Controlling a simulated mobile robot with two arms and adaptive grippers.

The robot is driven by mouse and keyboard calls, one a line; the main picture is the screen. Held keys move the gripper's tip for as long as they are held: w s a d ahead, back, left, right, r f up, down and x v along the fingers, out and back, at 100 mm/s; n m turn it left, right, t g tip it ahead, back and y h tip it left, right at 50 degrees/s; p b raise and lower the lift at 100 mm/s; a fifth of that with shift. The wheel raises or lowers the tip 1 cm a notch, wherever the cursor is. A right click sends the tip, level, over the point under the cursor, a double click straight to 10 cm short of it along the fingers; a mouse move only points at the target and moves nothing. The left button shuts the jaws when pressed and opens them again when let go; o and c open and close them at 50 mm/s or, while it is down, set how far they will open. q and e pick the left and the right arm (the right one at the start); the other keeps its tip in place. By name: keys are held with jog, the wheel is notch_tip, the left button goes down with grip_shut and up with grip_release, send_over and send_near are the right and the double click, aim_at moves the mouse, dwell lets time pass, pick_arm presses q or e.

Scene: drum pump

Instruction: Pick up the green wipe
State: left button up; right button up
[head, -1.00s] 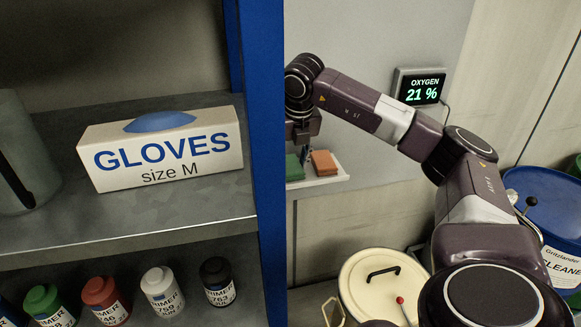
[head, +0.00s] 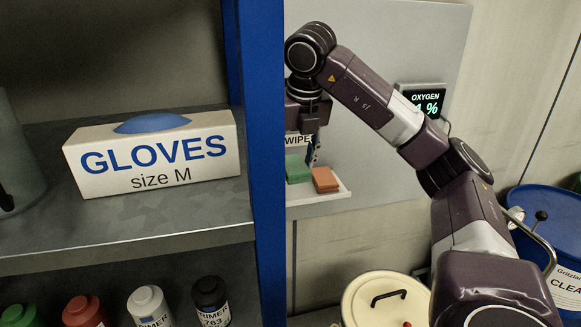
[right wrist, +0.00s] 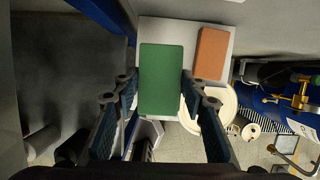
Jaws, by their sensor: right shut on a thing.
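The green wipe (head: 297,168) is a flat green block by the white wall shelf (head: 330,198), partly hidden by the blue post in the head view. In the right wrist view the green wipe (right wrist: 161,80) lies between the fingers of my right gripper (right wrist: 160,87), which touch its two long sides. My right gripper (head: 312,155) is shut on it from above. An orange wipe (head: 325,179) lies beside it on the shelf, also in the right wrist view (right wrist: 211,53). My left gripper is not in view.
A blue post (head: 262,160) stands close left of my right gripper. A gloves box (head: 152,155) sits on the grey rack shelf, with several primer bottles (head: 150,307) below. A cream lidded drum (head: 375,300) and a blue drum (head: 550,235) stand lower right.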

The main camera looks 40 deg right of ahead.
jog(key=s+a, duration=0.7)
jog(key=s, duration=0.6)
jog(key=shift+s+a, duration=0.15)
jog(key=shift+s, duration=0.1)
jog(key=shift+o, duration=1.1)
jog(key=shift+c, duration=1.3)
